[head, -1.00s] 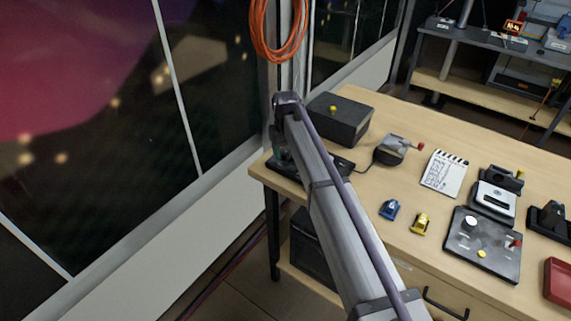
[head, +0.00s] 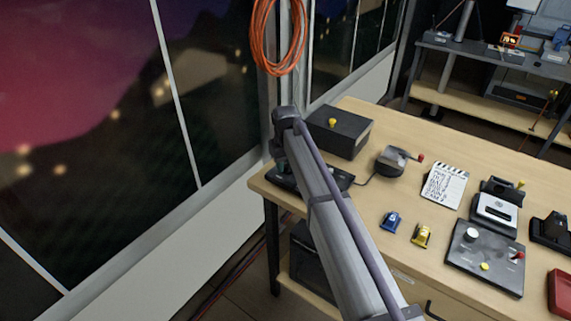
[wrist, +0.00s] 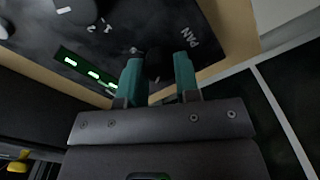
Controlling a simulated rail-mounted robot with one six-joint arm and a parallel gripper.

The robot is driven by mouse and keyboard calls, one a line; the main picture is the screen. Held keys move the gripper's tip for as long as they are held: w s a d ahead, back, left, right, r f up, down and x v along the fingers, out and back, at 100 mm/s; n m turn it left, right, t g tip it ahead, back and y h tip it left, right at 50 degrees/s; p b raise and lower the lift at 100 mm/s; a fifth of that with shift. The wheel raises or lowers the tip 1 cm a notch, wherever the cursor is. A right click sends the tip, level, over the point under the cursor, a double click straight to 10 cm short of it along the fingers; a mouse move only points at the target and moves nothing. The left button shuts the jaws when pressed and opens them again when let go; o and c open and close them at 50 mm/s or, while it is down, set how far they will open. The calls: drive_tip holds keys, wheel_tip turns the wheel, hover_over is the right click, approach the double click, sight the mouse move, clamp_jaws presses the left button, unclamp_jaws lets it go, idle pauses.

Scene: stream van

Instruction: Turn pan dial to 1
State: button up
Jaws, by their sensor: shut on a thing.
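The pan dial (wrist: 153,64) is a small dark knob on a black control panel (wrist: 30,38), near the white word PAN. In the wrist view my gripper (wrist: 157,60) has its two teal fingers on either side of the knob, closed on it. The dial's pointer and most of its scale are too dark or covered to read. In the head view the panel (head: 337,178) lies at the table's left end, with my arm over it. The dial and fingertips are hidden there.
Another knob (wrist: 72,10) with white numerals and a green-lit display (wrist: 85,72) share the panel. In the head view a black box (head: 340,130) stands close behind the panel, and a window wall (head: 215,240) runs along the left. A small joystick unit (head: 391,161) is to the right.

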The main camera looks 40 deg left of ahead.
sight(285, 165)
drive_tip(key=shift+n, duration=2.9)
drive_tip(key=o, duration=0.9)
drive_tip(key=shift+o, duration=0.2)
wheel_tip(285, 165, up, 11)
drive_tip(key=p, duration=1.1)
